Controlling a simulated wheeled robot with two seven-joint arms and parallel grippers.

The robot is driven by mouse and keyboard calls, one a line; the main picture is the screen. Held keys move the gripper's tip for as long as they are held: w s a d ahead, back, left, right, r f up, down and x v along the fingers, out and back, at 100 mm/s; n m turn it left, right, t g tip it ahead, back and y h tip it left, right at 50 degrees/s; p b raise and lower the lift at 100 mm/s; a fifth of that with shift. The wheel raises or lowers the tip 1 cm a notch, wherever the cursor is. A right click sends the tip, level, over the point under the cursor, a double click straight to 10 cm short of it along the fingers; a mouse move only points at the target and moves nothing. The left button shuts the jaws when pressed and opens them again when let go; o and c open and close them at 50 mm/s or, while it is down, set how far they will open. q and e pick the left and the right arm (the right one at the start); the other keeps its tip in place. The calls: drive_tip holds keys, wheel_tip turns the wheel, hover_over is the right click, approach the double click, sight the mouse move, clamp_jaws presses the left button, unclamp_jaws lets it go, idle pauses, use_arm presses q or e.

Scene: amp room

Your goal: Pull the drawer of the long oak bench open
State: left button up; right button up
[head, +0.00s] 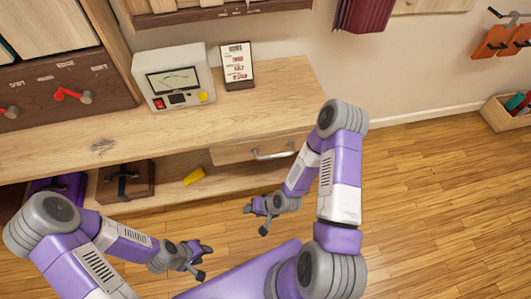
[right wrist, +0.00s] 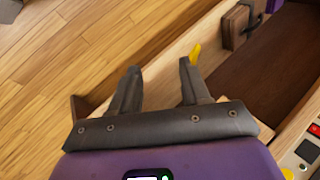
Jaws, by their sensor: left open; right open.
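The long oak bench (head: 120,140) runs along the wall in the head view. Its drawer (head: 235,151) is under the top at the right end and looks shut, with a silver bar handle (head: 273,155) on its front. My right gripper (head: 256,219) is open and empty, in front of and below the handle, apart from it. Its two spread fingers also show in the right wrist view (right wrist: 157,75), with nothing between them. My left gripper (head: 203,261) is open and empty, farther from the bench, to the left of the right one. My right forearm stands close beside the drawer's right end.
On the bench top stand a meter box (head: 174,78) and a framed sign (head: 237,66). Below are a brown case (head: 126,181), a purple case (head: 60,188) and a yellow object (head: 194,176). A wooden crate (head: 503,115) sits by the right wall. The floor (head: 430,200) at right is clear.

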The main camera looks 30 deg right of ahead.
drive_tip(key=w+d+r+m+t+b, duration=0.1)
drive_tip(key=w+d+m+t, duration=0.6)
drive_tip(key=d, duration=0.3)
drive_tip(key=m+t+h+b, duration=0.1)
drive_tip(key=m+t+h, duration=0.1)
drive_tip(key=m+t, duration=0.25)
approach(275, 154)
drive_tip(key=w+f, duration=0.1)
drive_tip(key=w, duration=0.2)
drive_tip(key=shift+n, duration=0.35)
drive_tip(key=x, duration=0.2)
drive_tip(key=b+x, duration=0.1)
drive_tip(key=x, duration=0.4)
drive_tip(key=shift+s+a+f+b, duration=0.1)
drive_tip(key=shift+a+f+b, duration=0.15)
drive_tip(key=shift+b, duration=0.1)
clamp_jaws()
